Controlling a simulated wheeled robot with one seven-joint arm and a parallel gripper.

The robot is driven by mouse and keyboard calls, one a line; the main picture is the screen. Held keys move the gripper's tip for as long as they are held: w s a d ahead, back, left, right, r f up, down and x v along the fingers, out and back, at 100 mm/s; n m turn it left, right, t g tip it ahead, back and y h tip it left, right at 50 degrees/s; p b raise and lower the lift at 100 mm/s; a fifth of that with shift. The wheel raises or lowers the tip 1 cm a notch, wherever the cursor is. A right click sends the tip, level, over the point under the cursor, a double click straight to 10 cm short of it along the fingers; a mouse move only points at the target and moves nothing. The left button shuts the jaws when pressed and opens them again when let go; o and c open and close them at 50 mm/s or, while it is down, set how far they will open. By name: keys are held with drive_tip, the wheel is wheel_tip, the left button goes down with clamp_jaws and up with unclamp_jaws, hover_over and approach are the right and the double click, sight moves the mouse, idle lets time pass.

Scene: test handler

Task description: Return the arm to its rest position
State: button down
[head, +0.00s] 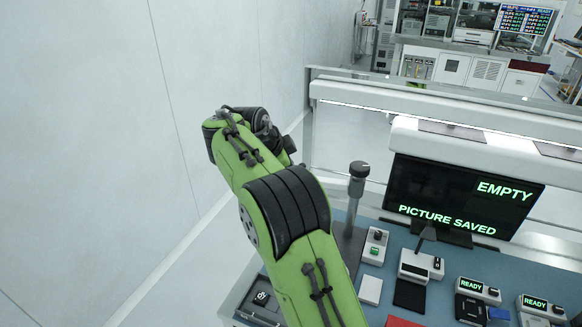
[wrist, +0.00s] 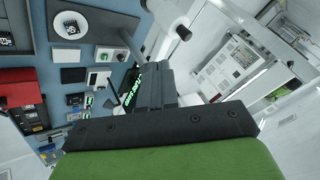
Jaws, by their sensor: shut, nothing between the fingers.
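My green arm rises from the bottom of the head view and bends at a black ribbed joint. Its far part points up and left, near the white wall. In the wrist view my gripper (wrist: 155,88) shows as dark fingers, closed together and empty. The fingers are over open space, apart from the blue bench top (wrist: 100,35). In the head view the gripper cannot be made out clearly.
The bench carries a monitor (head: 462,200) reading "EMPTY" and "PICTURE SAVED", a stand with a dark knob (head: 358,170), and small devices reading "READY" (head: 478,288). A plain white wall (head: 90,130) is at left. A white rail (head: 450,122) crosses behind the bench.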

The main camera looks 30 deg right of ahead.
drive_tip(key=shift+w+d+f, duration=0.1)
drive_tip(key=shift+w, duration=0.05)
